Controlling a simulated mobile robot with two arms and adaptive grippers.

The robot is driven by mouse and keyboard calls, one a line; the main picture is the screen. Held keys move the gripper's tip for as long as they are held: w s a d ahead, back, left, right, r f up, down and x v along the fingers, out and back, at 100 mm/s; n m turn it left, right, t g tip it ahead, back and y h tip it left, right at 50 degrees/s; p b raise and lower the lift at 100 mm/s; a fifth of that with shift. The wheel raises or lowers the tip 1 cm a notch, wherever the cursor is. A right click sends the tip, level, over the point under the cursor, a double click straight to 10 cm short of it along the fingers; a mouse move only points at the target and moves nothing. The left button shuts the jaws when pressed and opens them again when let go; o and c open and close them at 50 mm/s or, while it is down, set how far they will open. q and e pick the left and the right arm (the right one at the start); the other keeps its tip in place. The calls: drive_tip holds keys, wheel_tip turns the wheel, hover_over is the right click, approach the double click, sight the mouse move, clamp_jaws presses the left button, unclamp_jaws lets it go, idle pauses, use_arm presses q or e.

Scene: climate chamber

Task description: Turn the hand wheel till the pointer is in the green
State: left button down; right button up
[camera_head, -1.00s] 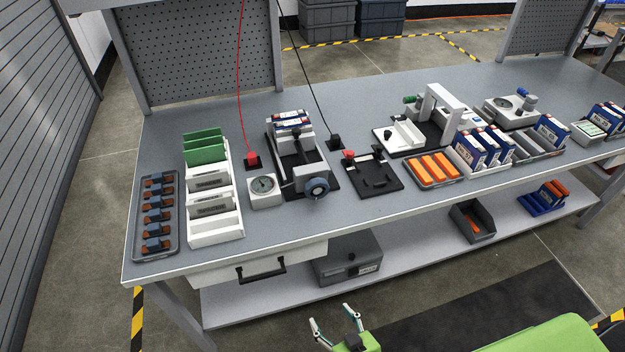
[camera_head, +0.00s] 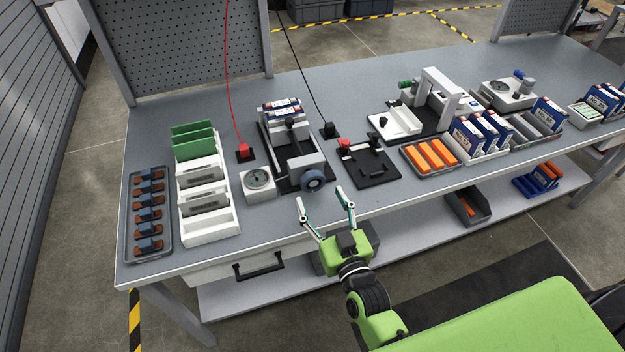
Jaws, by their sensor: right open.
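The hand wheel (camera_head: 314,181) is a dark ring with a blue-grey hub on the front of a small grey press-like fixture (camera_head: 291,150) on the bench. A white gauge box (camera_head: 257,183) with a round dial stands just left of it. The dial is too small to read the pointer or a green zone. My right gripper (camera_head: 324,195) is open and empty, its two fingers spread and pointing towards the bench. It shows in front of the bench's front edge, just below the hand wheel in the picture, apparently not touching it. My left gripper is not in view.
A white rack (camera_head: 228,221) with green boards and a tray (camera_head: 135,247) of small parts stand to the left. A black plate fixture (camera_head: 376,178) stands right of the wheel. A red cable and a black cable hang behind. A drawer handle (camera_head: 259,265) juts out below.

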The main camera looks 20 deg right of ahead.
sight(314, 185)
drive_tip(key=w, duration=0.6)
drive_tip(key=shift+w+a, duration=0.1)
drive_tip(key=shift+w, duration=0.25)
